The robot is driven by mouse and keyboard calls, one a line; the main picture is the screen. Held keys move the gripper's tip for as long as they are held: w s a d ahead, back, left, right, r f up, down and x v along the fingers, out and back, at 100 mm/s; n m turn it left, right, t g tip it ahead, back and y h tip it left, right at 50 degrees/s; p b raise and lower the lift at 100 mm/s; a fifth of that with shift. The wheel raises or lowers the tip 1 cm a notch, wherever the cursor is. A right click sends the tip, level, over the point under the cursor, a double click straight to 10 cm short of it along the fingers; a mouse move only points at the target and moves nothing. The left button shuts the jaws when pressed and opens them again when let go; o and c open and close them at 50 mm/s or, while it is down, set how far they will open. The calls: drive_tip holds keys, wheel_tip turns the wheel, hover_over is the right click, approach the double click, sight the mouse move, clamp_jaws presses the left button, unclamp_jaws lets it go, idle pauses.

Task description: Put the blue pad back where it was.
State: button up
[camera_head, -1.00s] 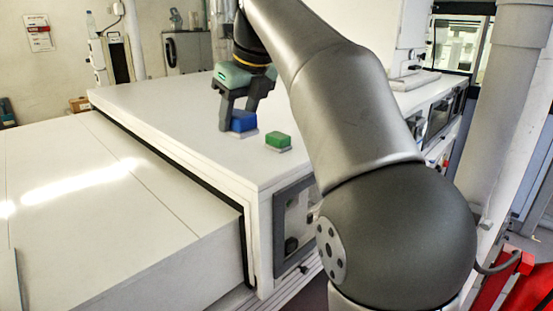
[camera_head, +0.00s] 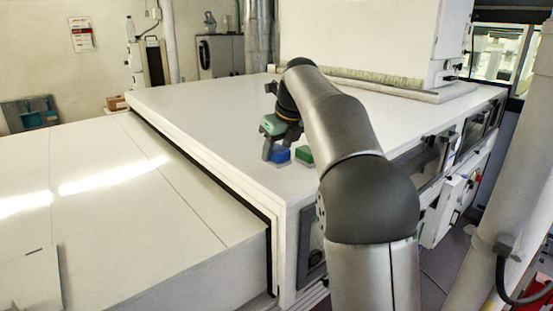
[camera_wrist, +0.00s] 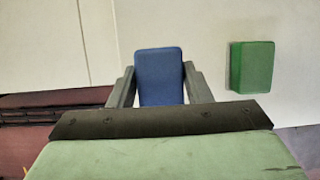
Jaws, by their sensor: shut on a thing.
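The blue pad (camera_head: 281,155) is between the fingers of my gripper (camera_head: 277,150), over the white top of the large housing near its front right edge. In the wrist view the blue pad (camera_wrist: 160,77) sits between the two grey fingers, and my gripper (camera_wrist: 160,88) is shut on it. I cannot tell whether its underside touches the white top. A green pad (camera_head: 304,156) stands just to the right of the blue one, apart from it. The wrist view also shows the green pad (camera_wrist: 252,67) to the right, clear of the fingers.
The white housing top (camera_head: 200,105) is broad and mostly clear to the left of and behind the pads. A lower white section (camera_head: 100,200) lies to the left, past a dark seam. A raised white block (camera_head: 365,40) with a pipe along its base stands at the back.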

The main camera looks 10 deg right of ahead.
sight(276, 162)
drive_tip(key=shift+w+f+p, duration=0.2)
drive_tip(key=shift+f+p, duration=0.1)
drive_tip(key=shift+f, duration=1.45)
drive_tip(key=shift+f, duration=0.1)
drive_tip(key=shift+f, duration=0.1)
drive_tip(key=o, duration=1)
drive_tip(key=shift+c, duration=0.2)
